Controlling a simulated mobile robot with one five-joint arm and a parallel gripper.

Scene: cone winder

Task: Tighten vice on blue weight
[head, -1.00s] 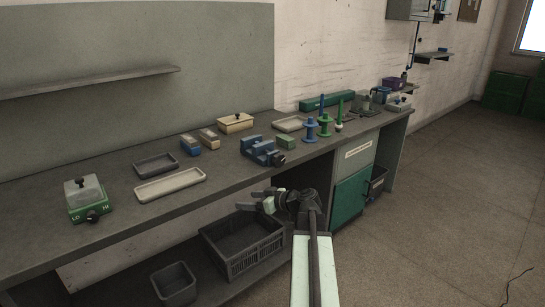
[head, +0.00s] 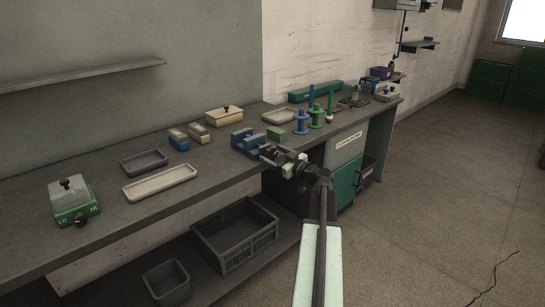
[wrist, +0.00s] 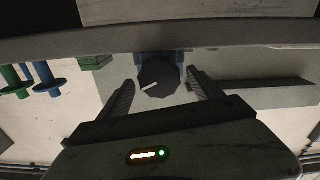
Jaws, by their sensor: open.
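The blue vice (head: 243,138) stands at the front edge of the bench. Its dark round knob (wrist: 158,77) with a white line shows in the wrist view, with blue vice parts behind it. My gripper (head: 275,156) is open at the front of the vice. In the wrist view its two fingers (wrist: 160,88) stand on either side of the knob, with small gaps visible. I cannot clearly make out a separate blue weight in the vice jaws. A blue block with a pale top (head: 178,141) lies on the bench left of the vice.
A green block (head: 276,133) sits just right of the vice, with blue (head: 300,120) and green (head: 316,118) spools beyond. Left are a pale tray (head: 160,184), a dark tray (head: 144,160) and a green-based box (head: 72,206). A crate (head: 235,242) is below.

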